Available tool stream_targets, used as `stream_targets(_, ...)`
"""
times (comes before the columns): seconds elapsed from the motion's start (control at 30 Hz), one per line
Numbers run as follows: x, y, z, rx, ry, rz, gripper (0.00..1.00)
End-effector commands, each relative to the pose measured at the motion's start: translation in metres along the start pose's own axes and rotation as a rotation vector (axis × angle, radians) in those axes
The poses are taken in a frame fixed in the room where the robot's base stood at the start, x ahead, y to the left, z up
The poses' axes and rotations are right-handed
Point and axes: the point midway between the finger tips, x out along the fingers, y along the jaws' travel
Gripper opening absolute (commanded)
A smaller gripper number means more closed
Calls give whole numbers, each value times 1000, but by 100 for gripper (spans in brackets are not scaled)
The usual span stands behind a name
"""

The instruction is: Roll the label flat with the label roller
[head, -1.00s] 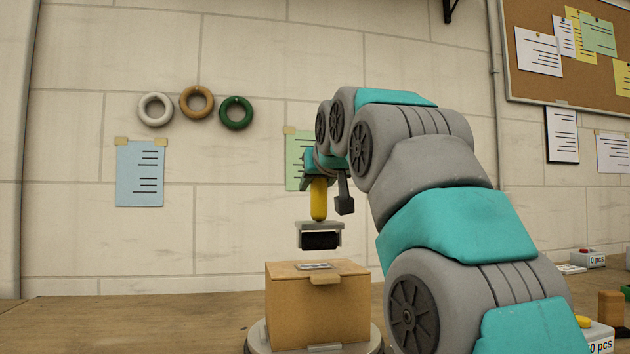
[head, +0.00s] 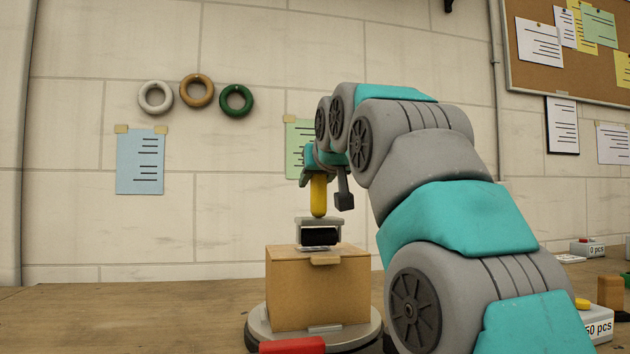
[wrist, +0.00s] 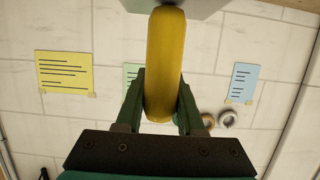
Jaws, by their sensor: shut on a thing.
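The label roller has a yellow handle (head: 318,196), a grey frame and a black roller (head: 319,236). My gripper (head: 316,176) is shut on the handle, which hangs upright below it. The wrist view shows the yellow handle (wrist: 165,60) between the two dark green fingers of my gripper (wrist: 160,105). The black roller is at the top face of the brown cardboard box (head: 318,290); contact is hard to tell. The box top shows nearly edge-on, and I cannot make out the label under the roller.
The box stands on a round grey turntable (head: 362,336) on the wooden table (head: 130,315). A red object (head: 292,346) lies at the front edge of view. Counter boxes (head: 598,324) stand at the right. The table left of the box is clear.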

Motion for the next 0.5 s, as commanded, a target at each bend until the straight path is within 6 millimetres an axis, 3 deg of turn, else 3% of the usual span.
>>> stream_targets(0.5, 1, 0, 4, 0, 2, 0, 0)
